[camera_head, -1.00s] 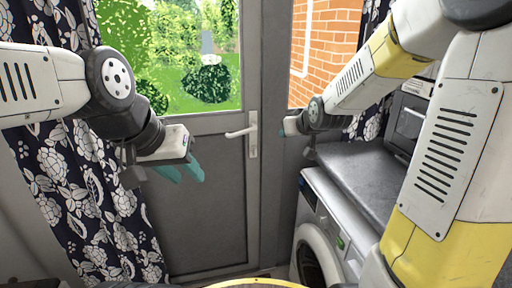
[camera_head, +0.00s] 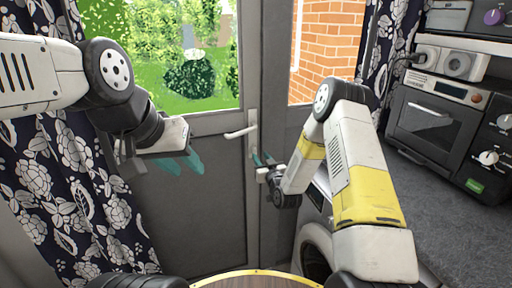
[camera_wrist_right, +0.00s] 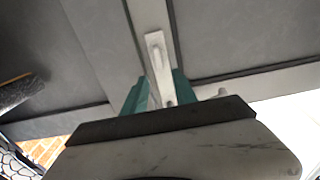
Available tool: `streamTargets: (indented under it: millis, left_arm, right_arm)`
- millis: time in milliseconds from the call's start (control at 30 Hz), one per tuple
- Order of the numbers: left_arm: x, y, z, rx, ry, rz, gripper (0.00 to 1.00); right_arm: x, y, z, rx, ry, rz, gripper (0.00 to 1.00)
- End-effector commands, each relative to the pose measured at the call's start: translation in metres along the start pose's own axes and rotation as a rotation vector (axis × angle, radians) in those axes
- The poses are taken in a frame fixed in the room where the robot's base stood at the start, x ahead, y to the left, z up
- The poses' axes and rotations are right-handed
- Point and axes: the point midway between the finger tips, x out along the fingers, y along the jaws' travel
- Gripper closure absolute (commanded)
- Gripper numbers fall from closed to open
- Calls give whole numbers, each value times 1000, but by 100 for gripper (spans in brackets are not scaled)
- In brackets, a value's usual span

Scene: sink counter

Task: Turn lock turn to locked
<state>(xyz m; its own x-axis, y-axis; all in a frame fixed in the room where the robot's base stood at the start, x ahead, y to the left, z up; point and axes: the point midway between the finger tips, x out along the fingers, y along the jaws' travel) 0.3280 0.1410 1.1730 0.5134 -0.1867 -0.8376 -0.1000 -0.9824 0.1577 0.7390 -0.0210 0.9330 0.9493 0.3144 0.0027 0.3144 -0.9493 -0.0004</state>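The grey door carries a white lever handle (camera_head: 240,132) on a narrow upright plate (camera_head: 253,120) at its right edge. The lock turn cannot be made out clearly in the head view. My right gripper (camera_head: 263,159) is just below the handle, close to the plate. In the right wrist view its teal fingers (camera_wrist_right: 160,88) are apart, with the pale plate (camera_wrist_right: 156,58) showing between and beyond them; nothing is visibly held. My left gripper (camera_head: 188,168) is open and empty, left of the handle in front of the door.
A washing machine (camera_head: 313,248) stands right of the door, partly hidden by my right arm. A grey worktop (camera_head: 450,180) bears a small oven (camera_head: 435,122) at the right. A patterned curtain (camera_head: 70,190) hangs at the left.

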Motion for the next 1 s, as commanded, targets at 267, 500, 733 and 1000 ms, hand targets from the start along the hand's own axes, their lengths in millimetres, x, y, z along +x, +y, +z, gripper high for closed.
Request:
streamTargets:
  millis: [267, 500, 733, 1000]
  left_arm:
    - [0, 0, 0, 0, 0, 0, 64]
    - [0, 0, 0, 0, 0, 0, 64]
    - [0, 0, 0, 0, 0, 0, 64]
    - [0, 0, 0, 0, 0, 0, 64]
  right_arm:
    - [45, 0, -1, 0, 1, 1, 66]
    - [65, 0, -1, 0, 0, 0, 66]
    - [66, 0, -1, 0, -1, 0, 66]
    - [66, 0, -1, 0, -2, 0, 100]
